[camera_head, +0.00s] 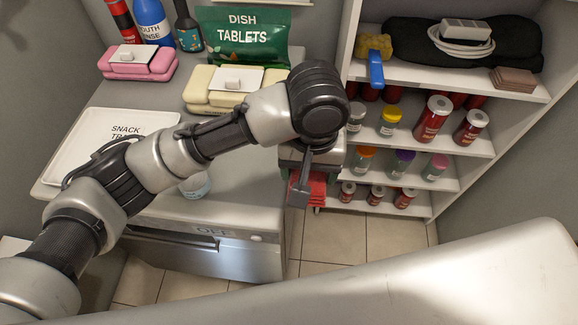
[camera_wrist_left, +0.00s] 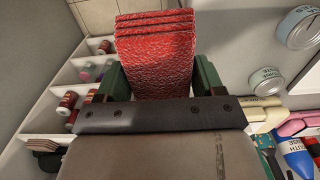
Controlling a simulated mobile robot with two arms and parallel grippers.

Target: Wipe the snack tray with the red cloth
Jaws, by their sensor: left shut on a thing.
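The red cloth (camera_wrist_left: 155,55), a folded stack of layers, is between the green fingers of my left gripper (camera_wrist_left: 158,80) in the left wrist view. In the head view my left gripper (camera_head: 311,172) is past the counter's right edge, with part of the red cloth (camera_head: 317,188) showing below it. The white snack tray (camera_head: 78,143), lettered on its surface, lies on the counter at the left. My left arm covers its right front part. The gripper and cloth are well right of the tray and apart from it. My right gripper is not in view.
A small tin (camera_head: 195,184) stands near the counter's front edge. Pink (camera_head: 138,70) and cream (camera_head: 205,92) containers, a green dish-tablets bag (camera_head: 243,45) and bottles (camera_head: 153,22) stand at the back. A white shelf (camera_head: 460,143) with jars is on the right.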

